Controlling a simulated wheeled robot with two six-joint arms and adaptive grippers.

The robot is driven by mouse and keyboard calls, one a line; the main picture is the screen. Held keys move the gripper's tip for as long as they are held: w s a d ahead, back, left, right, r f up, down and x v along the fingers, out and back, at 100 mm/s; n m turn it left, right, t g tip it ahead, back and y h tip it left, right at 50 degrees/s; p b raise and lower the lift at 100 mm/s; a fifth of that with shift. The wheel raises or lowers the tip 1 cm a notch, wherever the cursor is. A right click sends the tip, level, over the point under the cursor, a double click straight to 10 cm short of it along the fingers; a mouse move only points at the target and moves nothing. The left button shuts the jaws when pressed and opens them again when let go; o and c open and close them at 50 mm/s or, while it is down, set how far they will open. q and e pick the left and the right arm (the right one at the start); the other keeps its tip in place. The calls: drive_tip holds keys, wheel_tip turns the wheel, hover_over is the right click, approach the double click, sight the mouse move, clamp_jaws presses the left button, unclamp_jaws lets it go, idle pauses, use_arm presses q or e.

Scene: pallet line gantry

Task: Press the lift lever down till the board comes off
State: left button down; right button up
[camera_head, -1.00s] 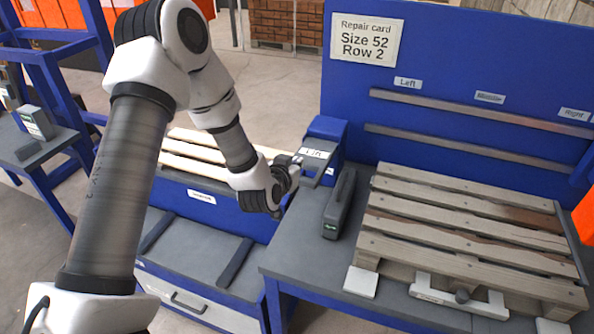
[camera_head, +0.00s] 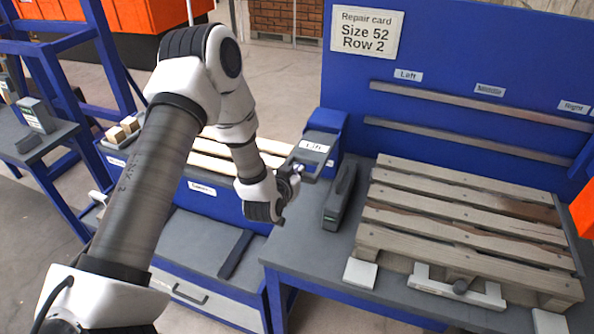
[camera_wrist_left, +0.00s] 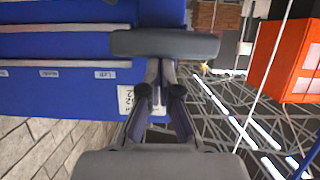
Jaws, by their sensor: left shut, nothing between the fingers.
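The lift lever unit is a blue box (camera_head: 327,121) with a grey labelled plate (camera_head: 313,147) at the left end of the pallet table. My left gripper (camera_head: 297,170) is shut and empty, at the near side of that plate; I cannot tell whether it touches. In the left wrist view the finger linkage (camera_wrist_left: 162,92) points at a dark grey rounded bar (camera_wrist_left: 165,44), which hides what lies behind. The pallet (camera_head: 460,220) lies flat on the table, its grey boards all resting in place. One board has a brownish stretch. My right gripper is out of view.
A dark grey block-like tool (camera_head: 340,197) stands between the lever unit and the pallet. A blue back panel (camera_head: 470,65) with a repair card (camera_head: 367,33) and rails rises behind. A blue bench (camera_head: 215,207) with pale boards (camera_head: 230,157) is at the left.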

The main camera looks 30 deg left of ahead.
use_arm(q)
wheel_tip(320, 180, down, 14)
drive_tip(key=w+t+b, duration=0.1)
drive_tip(key=b, duration=1.3)
drive_tip(key=shift+w+a+f+t, duration=0.15)
drive_tip(key=shift+w+a+t, duration=0.05)
drive_tip(key=shift+w+t, duration=0.1)
drive_tip(key=shift+f, duration=0.1)
idle(2.1)
